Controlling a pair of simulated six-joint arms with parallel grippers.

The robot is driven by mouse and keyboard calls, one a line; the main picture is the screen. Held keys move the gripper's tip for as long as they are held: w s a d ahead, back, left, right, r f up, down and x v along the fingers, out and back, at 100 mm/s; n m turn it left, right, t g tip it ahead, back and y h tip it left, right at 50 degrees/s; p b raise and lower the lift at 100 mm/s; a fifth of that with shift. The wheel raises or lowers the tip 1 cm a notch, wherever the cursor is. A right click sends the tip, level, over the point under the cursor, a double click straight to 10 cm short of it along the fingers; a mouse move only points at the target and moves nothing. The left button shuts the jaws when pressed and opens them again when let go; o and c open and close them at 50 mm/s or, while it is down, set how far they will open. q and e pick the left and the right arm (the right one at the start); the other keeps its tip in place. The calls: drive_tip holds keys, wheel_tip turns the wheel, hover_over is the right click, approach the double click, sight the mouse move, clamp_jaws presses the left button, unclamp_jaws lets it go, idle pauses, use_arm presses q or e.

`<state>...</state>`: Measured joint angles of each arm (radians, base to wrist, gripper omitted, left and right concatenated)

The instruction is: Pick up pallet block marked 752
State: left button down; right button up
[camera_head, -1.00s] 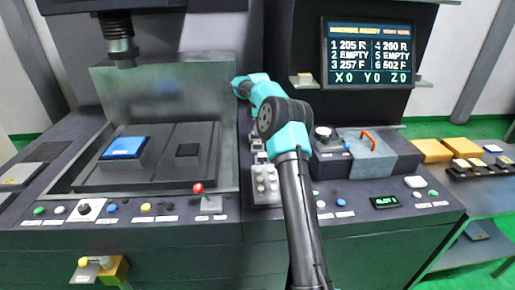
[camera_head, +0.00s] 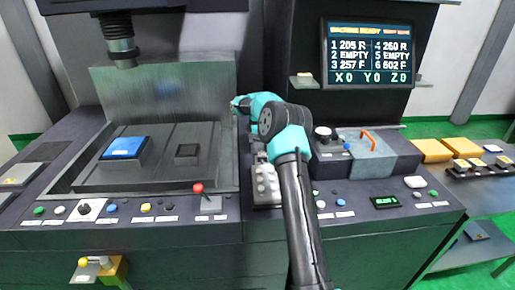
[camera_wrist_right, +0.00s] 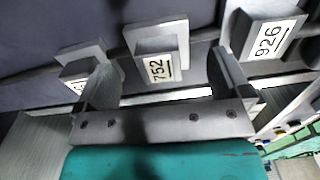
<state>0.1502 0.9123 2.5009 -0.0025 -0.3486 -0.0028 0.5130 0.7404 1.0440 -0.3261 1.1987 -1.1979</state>
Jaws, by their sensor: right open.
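The pallet block marked 752 (camera_wrist_right: 154,42) is a grey block with a white number label, near the top middle of the right wrist view. It stands upright in a row along a dark rack. My right gripper (camera_wrist_right: 161,62) is open, with one finger to each side of block 752 and gaps between the fingers and the block. Nothing is held. In the head view my right arm reaches forward over the console, and its fingers and block 752 cannot be made out. My left gripper is not in view.
In the right wrist view, block 926 (camera_wrist_right: 267,36) stands close to the right finger, and another block (camera_wrist_right: 80,72) sits by the left finger, its label partly hidden. The head view shows the machine tank with a blue block (camera_head: 124,148) and a screen (camera_head: 368,54).

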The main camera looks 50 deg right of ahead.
drive_tip(key=shift+f, duration=1.15)
drive_tip(key=c, duration=1.3)
